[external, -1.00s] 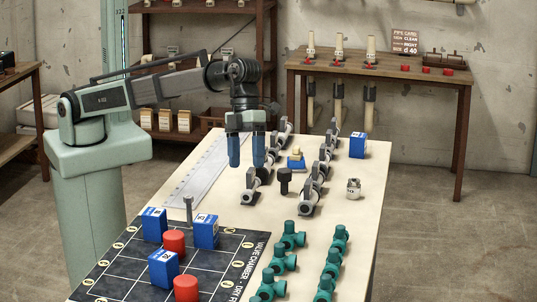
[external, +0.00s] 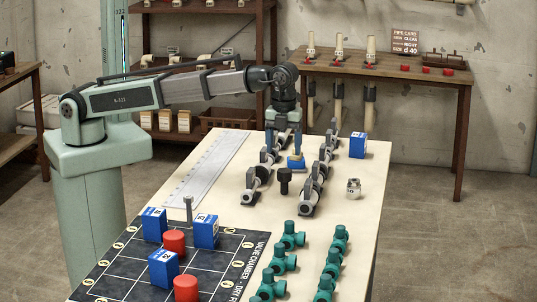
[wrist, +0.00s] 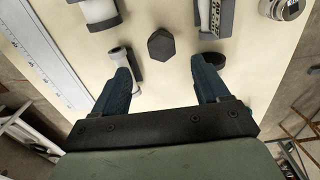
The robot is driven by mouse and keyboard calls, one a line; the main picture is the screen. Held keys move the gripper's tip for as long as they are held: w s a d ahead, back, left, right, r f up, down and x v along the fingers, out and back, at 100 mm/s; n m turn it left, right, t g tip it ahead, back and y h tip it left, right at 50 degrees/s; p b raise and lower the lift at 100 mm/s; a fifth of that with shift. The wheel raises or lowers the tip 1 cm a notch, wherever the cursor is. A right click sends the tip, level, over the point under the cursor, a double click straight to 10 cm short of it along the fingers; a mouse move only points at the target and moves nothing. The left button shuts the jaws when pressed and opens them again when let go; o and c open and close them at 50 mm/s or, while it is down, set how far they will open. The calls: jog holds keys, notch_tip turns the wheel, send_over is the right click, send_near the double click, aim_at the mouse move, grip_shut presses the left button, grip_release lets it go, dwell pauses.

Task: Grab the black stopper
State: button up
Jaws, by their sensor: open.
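The black stopper (external: 285,182) stands upright on the table between two rows of grey pipe pieces. In the wrist view a dark hexagonal top (wrist: 161,44), which looks like this stopper, lies ahead of my fingertips, near the middle between them. My gripper (external: 284,148) hangs behind the stopper in the external view, among the pipe rows; its fingers are partly hidden there. In the wrist view my gripper (wrist: 163,75) has its two blue fingers wide apart with nothing held. The fingers are apart from the stopper.
Grey pipe pieces flank my gripper: a left row (external: 257,182) and a right row (external: 314,185). A blue box (external: 357,146) and a small metal part (external: 353,188) stand at right. Green fittings (external: 285,257) fill the front.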

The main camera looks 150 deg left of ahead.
aim_at(284, 170)
jog(key=shift+a+f, duration=0.15)
jog(key=shift+f, duration=4.9)
jog(key=shift+c, duration=0.4)
jog(key=c, duration=1)
jog(key=shift+r, duration=0.15)
